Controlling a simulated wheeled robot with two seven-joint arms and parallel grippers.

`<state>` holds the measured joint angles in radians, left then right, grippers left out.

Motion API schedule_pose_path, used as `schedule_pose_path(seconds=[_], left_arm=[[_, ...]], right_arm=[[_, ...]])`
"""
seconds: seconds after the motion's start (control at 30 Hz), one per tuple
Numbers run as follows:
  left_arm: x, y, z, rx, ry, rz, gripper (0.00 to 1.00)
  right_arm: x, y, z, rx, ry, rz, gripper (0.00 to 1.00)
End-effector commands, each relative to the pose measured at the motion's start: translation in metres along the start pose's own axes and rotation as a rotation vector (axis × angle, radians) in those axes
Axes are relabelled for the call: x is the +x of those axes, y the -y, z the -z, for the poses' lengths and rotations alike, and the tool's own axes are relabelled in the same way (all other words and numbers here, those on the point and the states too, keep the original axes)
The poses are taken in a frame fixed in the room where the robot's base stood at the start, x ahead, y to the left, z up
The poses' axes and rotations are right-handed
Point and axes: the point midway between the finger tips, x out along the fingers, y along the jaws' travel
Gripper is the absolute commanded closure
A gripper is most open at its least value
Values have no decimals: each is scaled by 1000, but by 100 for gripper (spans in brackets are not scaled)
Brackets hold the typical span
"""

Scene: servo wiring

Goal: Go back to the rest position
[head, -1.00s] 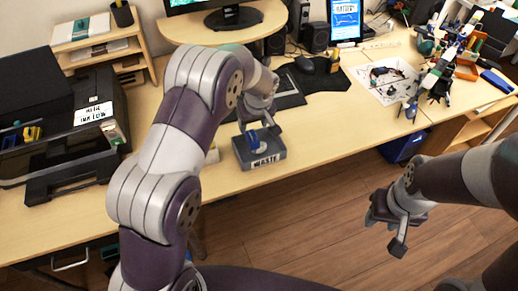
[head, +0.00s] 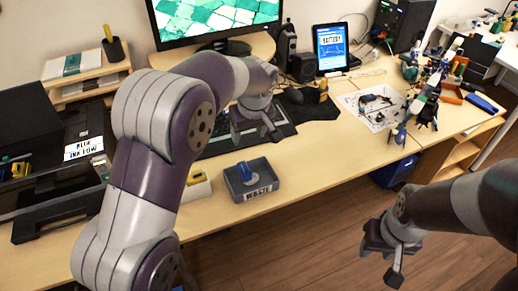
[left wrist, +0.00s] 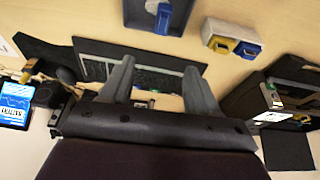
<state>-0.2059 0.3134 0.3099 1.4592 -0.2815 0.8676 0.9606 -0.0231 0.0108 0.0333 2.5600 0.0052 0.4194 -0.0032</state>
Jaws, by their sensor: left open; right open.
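My left gripper (head: 258,133) is open and empty above the keyboard (head: 222,142), behind the waste tray. Its two spread fingers (left wrist: 160,82) show in the left wrist view with nothing between them. My right gripper (head: 388,258) is open and empty, out over the floor in front of the desk. The grey tray labelled WASTE (head: 268,186) stands near the desk's front edge with a blue object (head: 244,170) in it. The tray also shows at the top of the left wrist view (left wrist: 133,18). My left arm hides part of the desk.
A monitor (head: 215,18) and a tablet reading BATTERY (head: 330,48) stand at the back. A printer (head: 75,150) is at the left. A white sheet with wiring (head: 360,100) and a cluttered robot assembly (head: 428,95) are at the right. A yellow-and-blue item (head: 196,178) is beside the tray.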

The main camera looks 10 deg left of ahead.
Motion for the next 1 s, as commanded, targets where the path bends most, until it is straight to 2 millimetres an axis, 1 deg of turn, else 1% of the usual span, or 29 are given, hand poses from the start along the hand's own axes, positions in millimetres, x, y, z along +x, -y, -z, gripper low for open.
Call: schedule_pose_path(seconds=[0.17,0.23,0.27,0.3,0.37,0.4,0.47,0.5,0.57,0.6,0.7,0.77,0.8,0.87,1.0], left_arm=[[0,0,0,12,0,0,39],[0,-4,2,83,-10,-17,39],[4,-5,-1,137,-6,-27,39],[14,-1,-15,233,18,-35,39],[20,14,-40,380,56,-57,39],[19,27,-55,459,78,-73,39],[14,52,-78,555,107,-96,39],[9,70,-94,606,124,-109,39],[0,97,-116,658,146,-125,39],[-6,114,-130,674,158,-132,39],[-23,150,-158,656,185,-135,39],[-32,163,-166,624,194,-131,39],[-38,166,-163,612,180,-132,39],[-38,166,-159,602,171,-133,39],[-36,166,-160,601,174,-131,39]], right_arm=[[0,0,0,0,0,0,57],[0,0,0,0,0,0,57],[0,0,0,0,0,0,57],[0,0,0,0,0,0,57],[-4,0,0,0,0,0,57],[-8,0,1,0,0,0,57],[-16,0,2,0,0,0,57],[-21,0,3,0,0,0,57],[-29,0,4,0,0,0,57],[-35,0,4,0,0,0,57],[-45,0,5,0,0,0,57],[-51,0,6,0,0,0,57],[-54,0,6,0,0,0,57],[-53,0,6,0,0,0,57],[-50,0,6,0,0,0,57]])
